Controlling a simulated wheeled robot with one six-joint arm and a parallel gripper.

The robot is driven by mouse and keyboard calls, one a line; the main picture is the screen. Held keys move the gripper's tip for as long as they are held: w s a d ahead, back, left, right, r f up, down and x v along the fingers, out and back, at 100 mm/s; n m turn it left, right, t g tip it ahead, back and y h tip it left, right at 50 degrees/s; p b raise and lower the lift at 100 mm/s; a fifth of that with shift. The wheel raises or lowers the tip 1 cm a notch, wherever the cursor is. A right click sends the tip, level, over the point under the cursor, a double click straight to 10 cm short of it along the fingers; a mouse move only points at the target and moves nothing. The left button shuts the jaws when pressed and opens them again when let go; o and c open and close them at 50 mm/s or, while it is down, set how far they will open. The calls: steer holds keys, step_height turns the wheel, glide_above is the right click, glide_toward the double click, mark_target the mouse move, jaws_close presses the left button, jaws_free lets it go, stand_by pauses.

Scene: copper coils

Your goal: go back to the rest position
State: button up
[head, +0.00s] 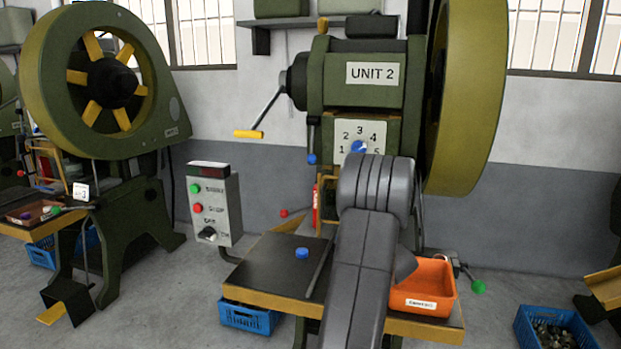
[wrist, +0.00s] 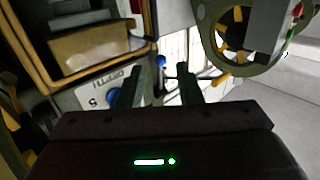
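My arm (head: 365,255) rises from the bottom of the head view, in front of the green press marked UNIT 2 (head: 350,75). My gripper is hidden behind the arm in the head view. In the wrist view my gripper (wrist: 162,84) shows two dark fingers standing apart, with nothing held between them. The white dial plate (head: 345,133) with its blue knob (head: 358,147) is just above the arm; the knob also shows left of the fingers in the wrist view (wrist: 113,97). A blue ball-ended lever (wrist: 160,62) appears beyond the finger gap.
A black-topped table (head: 270,265) holds a blue cap (head: 302,253). An orange bin (head: 428,285) stands right of my arm. A control box (head: 213,205) is at left. A crank handle (head: 258,120) juts left from the press. Blue crates (head: 555,330) sit on the floor.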

steer(key=shift+s+d+n+g+y+p, duration=0.55)
steer(key=shift+s+d+y, duration=0.25)
steer(key=shift+d, duration=0.3)
steer(key=shift+s+d+n+g+y+p, duration=0.45)
steer(key=shift+s+d+n+y+p, duration=0.3)
steer(key=shift+d, duration=0.35)
